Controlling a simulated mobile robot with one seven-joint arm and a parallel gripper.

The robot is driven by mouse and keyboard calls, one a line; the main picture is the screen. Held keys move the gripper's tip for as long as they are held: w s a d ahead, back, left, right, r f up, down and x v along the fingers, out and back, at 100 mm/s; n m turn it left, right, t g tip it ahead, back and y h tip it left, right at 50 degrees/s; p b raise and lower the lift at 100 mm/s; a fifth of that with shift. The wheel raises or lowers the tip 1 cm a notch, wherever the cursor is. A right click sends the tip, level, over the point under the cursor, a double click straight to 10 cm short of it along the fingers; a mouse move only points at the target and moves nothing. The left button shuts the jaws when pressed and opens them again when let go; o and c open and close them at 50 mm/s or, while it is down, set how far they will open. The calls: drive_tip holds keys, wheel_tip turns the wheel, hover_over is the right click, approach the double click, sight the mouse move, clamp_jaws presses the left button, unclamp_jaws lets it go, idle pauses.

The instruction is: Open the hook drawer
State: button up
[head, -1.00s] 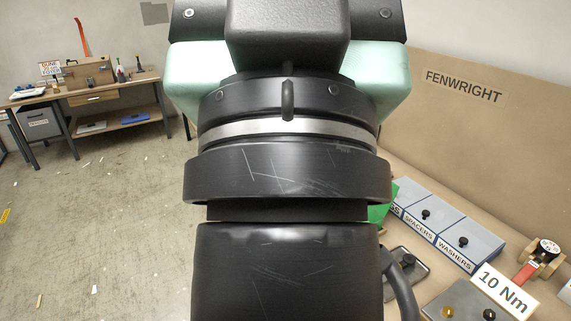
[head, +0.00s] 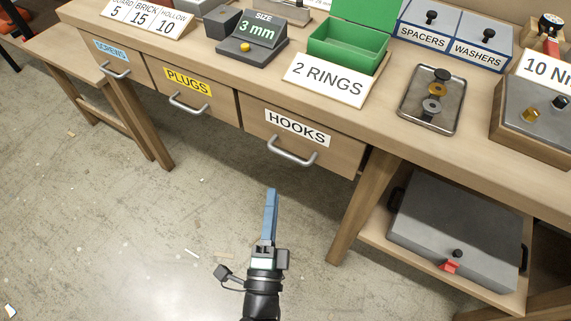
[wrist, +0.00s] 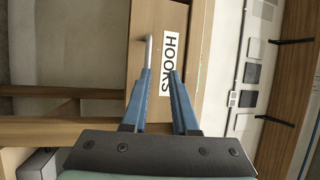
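The wooden hook drawer (head: 335,152), labelled HOOKS, is under the workbench, right of the PLUGS drawer. Its front looks shut. A silver bar handle (head: 291,154) is on it below the label. In the head view my gripper (head: 272,190) has blue fingers and is below the handle, with a visible gap. In the wrist view the two fingers (wrist: 160,74) are apart with nothing between them. There the handle (wrist: 149,50) lines up with the left fingertip, and the HOOKS label (wrist: 169,62) is ahead of the right one. Contact with the handle is not visible.
The PLUGS drawer (head: 190,100) and SCREWS drawer (head: 112,62) are to the left. A bench leg (head: 362,205) and a lower shelf with a grey case (head: 455,232) are at the right. A green bin (head: 345,45) and a 2 RINGS sign (head: 327,80) stand above. The floor is open.

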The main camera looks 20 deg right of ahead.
sight(287, 155)
drive_tip(key=shift+m+g, duration=0.3)
drive_tip(key=shift+g, duration=0.1)
drive_tip(key=x, duration=0.4)
drive_tip(key=d+f+b+x, duration=0.1)
drive_tip(key=x, duration=0.6)
drive_tip(key=shift+d+f+b, duration=0.15)
drive_tip(key=shift+d+b, duration=0.25)
drive_tip(key=shift+d, duration=0.1)
clamp_jaws()
idle(0.5)
